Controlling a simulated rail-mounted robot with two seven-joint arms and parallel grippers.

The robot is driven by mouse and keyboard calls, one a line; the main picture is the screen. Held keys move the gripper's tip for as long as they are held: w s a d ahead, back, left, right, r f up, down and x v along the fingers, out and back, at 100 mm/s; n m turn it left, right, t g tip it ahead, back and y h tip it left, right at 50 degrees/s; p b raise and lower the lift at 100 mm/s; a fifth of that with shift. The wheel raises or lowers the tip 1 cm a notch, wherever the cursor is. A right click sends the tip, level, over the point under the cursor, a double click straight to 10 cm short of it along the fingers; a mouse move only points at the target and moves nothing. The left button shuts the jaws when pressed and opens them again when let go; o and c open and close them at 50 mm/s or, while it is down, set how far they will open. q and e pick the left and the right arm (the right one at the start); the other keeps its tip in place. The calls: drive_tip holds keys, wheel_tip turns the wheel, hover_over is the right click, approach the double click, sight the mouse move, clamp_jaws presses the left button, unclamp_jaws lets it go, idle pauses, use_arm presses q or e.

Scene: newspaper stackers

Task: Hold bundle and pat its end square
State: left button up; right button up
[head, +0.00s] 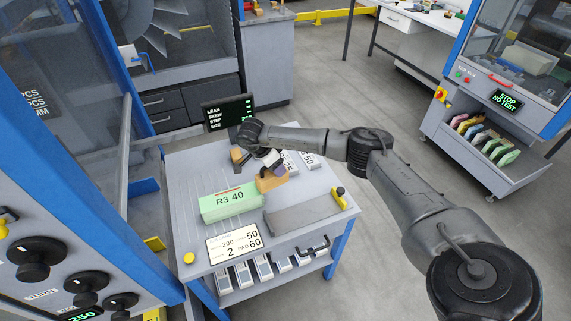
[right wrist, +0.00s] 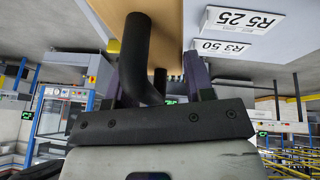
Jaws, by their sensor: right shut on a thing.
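The green bundle (head: 230,204), marked R3 40, lies on the grey table (head: 180,190). My right gripper (head: 271,163) is over the table, just behind the bundle's right end. It is shut on the black curved handle (right wrist: 143,55) of a tan wooden block (head: 271,181). The block stands close to the bundle's right end; I cannot tell whether they touch. In the right wrist view the handle is between the purple fingers (right wrist: 155,88), with part of the tan block (right wrist: 166,28) behind it. My left gripper is not in view.
A dark display (head: 228,112) stands at the table's back. A white card (head: 233,243) and yellow button (head: 188,258) are at the front.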

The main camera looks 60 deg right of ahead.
sight(285, 178)
drive_tip(key=d, duration=0.1)
drive_tip(key=s+d+m, duration=0.1)
drive_tip(key=shift+s+d+f+y, duration=0.2)
drive_tip(key=shift+d+f+y, duration=0.1)
drive_tip(key=shift+f, duration=0.1)
drive_tip(key=shift+m+g, duration=0.3)
drive_tip(key=shift+m, duration=0.1)
drive_tip(key=f+b, duration=0.1)
drive_tip(key=f, duration=0.1)
drive_tip(key=f+b, duration=0.4)
drive_tip(key=shift+s+d+f, duration=0.1)
drive_tip(key=shift+s+d, duration=0.15)
drive_tip(key=shift+d, duration=0.05)
drive_tip(key=shift+f+b, duration=0.6)
drive_tip(key=shift+b, duration=0.05)
